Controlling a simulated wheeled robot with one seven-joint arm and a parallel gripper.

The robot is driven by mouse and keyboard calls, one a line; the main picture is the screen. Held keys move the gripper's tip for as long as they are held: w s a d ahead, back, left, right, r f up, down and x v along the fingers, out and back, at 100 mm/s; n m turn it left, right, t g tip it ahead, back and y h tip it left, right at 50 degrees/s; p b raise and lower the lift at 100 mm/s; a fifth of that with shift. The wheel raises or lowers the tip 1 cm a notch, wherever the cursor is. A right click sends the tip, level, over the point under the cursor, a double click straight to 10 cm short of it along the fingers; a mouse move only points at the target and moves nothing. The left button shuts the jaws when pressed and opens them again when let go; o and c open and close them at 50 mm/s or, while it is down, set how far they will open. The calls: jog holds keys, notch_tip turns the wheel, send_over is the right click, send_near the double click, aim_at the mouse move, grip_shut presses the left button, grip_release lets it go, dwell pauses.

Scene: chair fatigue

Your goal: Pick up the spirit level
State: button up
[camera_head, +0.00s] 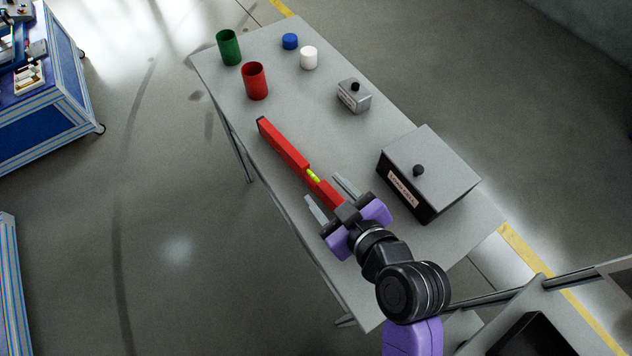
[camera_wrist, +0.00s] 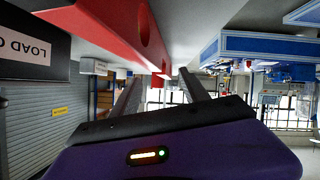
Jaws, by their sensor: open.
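The spirit level (camera_head: 284,147) is a long red bar with a yellow-green vial, lying on the grey table (camera_head: 300,95). Its near end runs toward my gripper (camera_head: 331,197). My gripper is open, with one finger on either side of the level's near part in the head view. In the wrist view the level (camera_wrist: 105,25) crosses the top, above the open fingers (camera_wrist: 158,92). I cannot tell whether the fingers touch it. Its near end is partly hidden by my gripper.
A grey load cell box (camera_head: 430,165) stands right of my gripper. A smaller grey box (camera_head: 354,96), a red cup (camera_head: 255,81), a green cup (camera_head: 229,47), a white cylinder (camera_head: 308,58) and a blue cylinder (camera_head: 290,41) stand farther along the table.

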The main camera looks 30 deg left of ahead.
aim_at(319, 186)
jog(key=shift+f+p+x, duration=0.2)
jog(key=shift+p+x, duration=0.15)
jog(key=shift+x, duration=2.75)
jog(key=shift+s+d, duration=0.1)
jog(key=shift+s, duration=0.05)
grip_shut()
